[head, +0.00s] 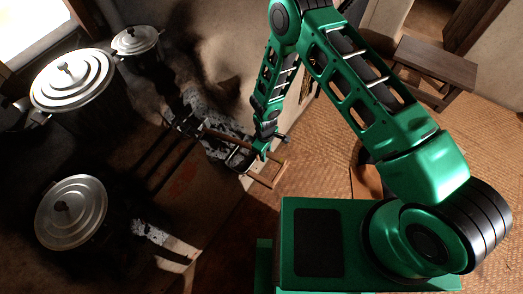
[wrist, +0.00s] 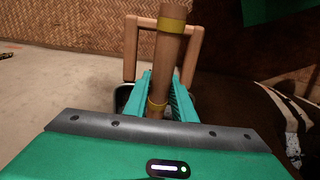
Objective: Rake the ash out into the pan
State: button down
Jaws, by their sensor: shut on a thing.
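My gripper (head: 262,148) is shut on the wooden shaft of the rake (wrist: 172,50), which has yellow bands in the wrist view. In the head view the rake's shaft (head: 222,135) runs left from my gripper toward the hearth mouth; its head is too dark to make out. Pale grey ash (head: 212,150) lies in the hearth mouth, and a patch (wrist: 292,145) shows at the right edge of the wrist view. A dark pan (head: 238,160) with a wooden frame handle (head: 266,182) sits just below my gripper. Its handle (wrist: 131,50) also shows behind the shaft. The pan's contents are hidden.
Lidded metal pots (head: 72,80), (head: 136,40) and (head: 72,212) stand on the dark hearth at the left. A wooden stool (head: 435,62) stands at the upper right. The woven mat floor (head: 480,140) looks mostly clear.

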jog(key=s+d, duration=0.4)
jog(key=d, duration=0.4)
jog(key=s+d, duration=0.5)
jog(key=d, duration=0.3)
jog(key=shift+s+d, duration=0.2)
jog(key=shift+d, duration=0.2)
jog(key=shift+r, duration=0.1)
dwell(0.4)
notch_tip(320, 180, up, 10)
dwell(1.2)
jog(key=s+d, duration=0.3)
jog(key=d, duration=0.2)
jog(key=shift+d, duration=0.3)
dwell(0.4)
dwell(0.9)
